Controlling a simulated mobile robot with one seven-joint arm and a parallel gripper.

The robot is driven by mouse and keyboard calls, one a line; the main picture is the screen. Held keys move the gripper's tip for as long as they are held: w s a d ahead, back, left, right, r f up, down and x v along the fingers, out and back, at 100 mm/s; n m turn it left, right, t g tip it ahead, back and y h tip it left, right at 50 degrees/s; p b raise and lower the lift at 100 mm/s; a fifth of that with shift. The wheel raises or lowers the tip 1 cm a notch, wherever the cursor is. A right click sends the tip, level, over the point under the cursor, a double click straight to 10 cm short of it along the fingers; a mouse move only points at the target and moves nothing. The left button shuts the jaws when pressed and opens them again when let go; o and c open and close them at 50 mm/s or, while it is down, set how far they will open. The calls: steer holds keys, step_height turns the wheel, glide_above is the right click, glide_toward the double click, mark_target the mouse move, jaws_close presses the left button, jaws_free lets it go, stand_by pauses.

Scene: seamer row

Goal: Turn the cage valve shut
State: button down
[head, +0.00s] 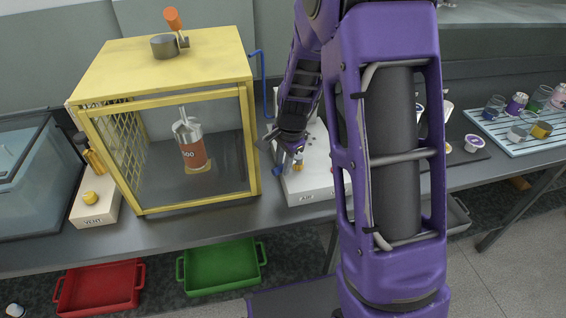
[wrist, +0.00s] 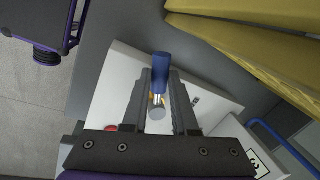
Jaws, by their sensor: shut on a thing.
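The cage (head: 165,205) is a yellow box with clear and mesh sides, on the bench at the left. A can with an orange label (head: 193,150) stands inside it. A white box (head: 308,190) stands right of the cage. Its valve has a blue lever handle, which shows in the wrist view (wrist: 161,66) with a round metal end below it. My gripper (head: 287,158) reaches down over this box. In the wrist view my gripper (wrist: 160,78) has its two fingers closed about the blue handle. The valve body is partly hidden by the fingers.
A cream box marked VENT (head: 95,205) with a yellow knob stands left of the cage. A blue pipe (head: 263,80) runs up behind the cage's right side. A light blue tray (head: 515,135) with several jars is at the right. Red (head: 100,288) and green (head: 221,267) trays lie below.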

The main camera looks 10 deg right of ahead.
steer(key=shift+d+n, duration=0.1)
steer(key=shift+n, duration=0.2)
steer(key=n+b, duration=0.1)
steer(key=s+d+n, duration=0.1)
steer(key=shift+s+n+y+b, duration=0.1)
steer(key=shift+n+y+b, duration=0.2)
steer(key=shift+b, duration=0.1)
steer(key=n, duration=0.1)
steer(key=s+d+n+b, duration=0.1)
steer(key=n, duration=0.1)
steer(key=shift+d+n+g, duration=0.15)
steer(key=shift+n+g, duration=0.15)
steer(key=shift+g, duration=0.1)
steer(key=n, duration=0.1)
steer(key=d+n, duration=0.1)
steer(key=shift+s+d+n+y, duration=0.1)
steer(key=shift+s+n+y, duration=0.15)
steer(key=shift+n+y, duration=0.05)
steer(key=shift+s+d+n+g, duration=0.1)
steer(key=shift+d+n+g, duration=0.3)
steer(key=shift+n, duration=0.6)
steer(key=shift+d+n+g, duration=0.2)
steer(key=shift+d+n, duration=0.3)
steer(key=shift+n, duration=0.5)
steer(key=c, duration=0.7)
jaws_free()
steer(key=shift+d, duration=0.1)
steer(key=shift+r, duration=0.15)
